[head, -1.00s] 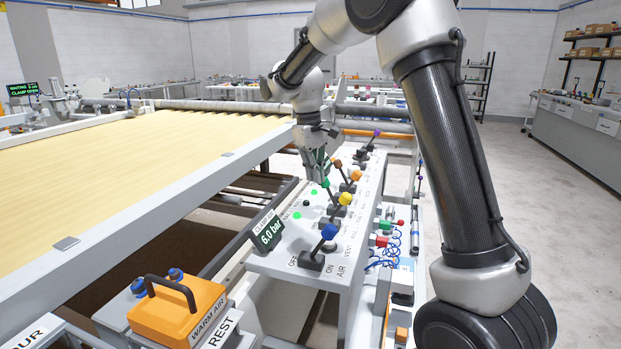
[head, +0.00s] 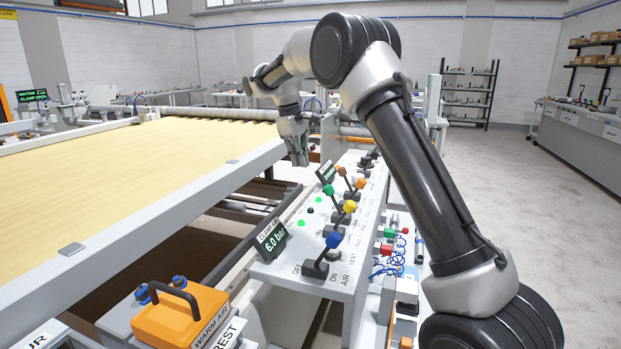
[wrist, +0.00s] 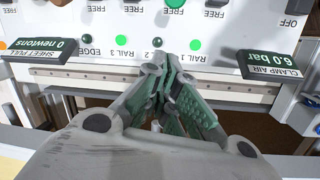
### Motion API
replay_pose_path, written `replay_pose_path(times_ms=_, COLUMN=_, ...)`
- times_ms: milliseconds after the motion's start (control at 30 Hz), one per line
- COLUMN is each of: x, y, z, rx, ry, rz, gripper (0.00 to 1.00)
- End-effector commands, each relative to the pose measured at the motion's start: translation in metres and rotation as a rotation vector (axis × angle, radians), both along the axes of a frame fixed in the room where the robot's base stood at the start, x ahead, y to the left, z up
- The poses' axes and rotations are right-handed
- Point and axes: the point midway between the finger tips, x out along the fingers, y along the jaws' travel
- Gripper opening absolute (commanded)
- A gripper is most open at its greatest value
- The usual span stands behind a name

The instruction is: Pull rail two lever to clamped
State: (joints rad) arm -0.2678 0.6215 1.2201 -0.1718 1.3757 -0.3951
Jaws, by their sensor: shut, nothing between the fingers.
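The lever panel (head: 290,270) carries a row of levers with coloured knobs. A green-knobbed lever (head: 328,189), seemingly rail two's from its place in the row, leans left toward the sheet. The yellow-knobbed lever (head: 349,206) and the orange-knobbed lever (head: 361,184) beside it lean right. In the wrist view, the rail two lamp (wrist: 158,42) is dark, while the rail one lamp (wrist: 195,45) and rail three lamp (wrist: 121,42) are green. My gripper (head: 300,162) is shut and empty, beyond and left of the green knob, apart from it. In the wrist view my gripper (wrist: 172,62) partly hides the rail two label.
The blue-knobbed air lever (head: 333,239) stands at the near end. The clamp air display (head: 270,240) reads 6.0 bar. An orange warm air tool (head: 180,313) is at front left. The yellow sheet (head: 130,165) spreads left. Open floor lies right.

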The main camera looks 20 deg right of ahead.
Motion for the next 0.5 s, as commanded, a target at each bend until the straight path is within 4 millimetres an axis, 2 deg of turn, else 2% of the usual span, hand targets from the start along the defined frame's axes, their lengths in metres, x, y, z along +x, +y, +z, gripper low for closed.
replay_pose_path(times_ms=167, x=-0.002, y=-0.005, z=-0.024, rx=-0.001, ry=0.004, rz=-0.001, gripper=0.00)
replay_pose_path(times_ms=500, x=-0.003, y=-0.018, z=-0.095, rx=-0.002, ry=0.003, rz=-0.002, gripper=0.00)
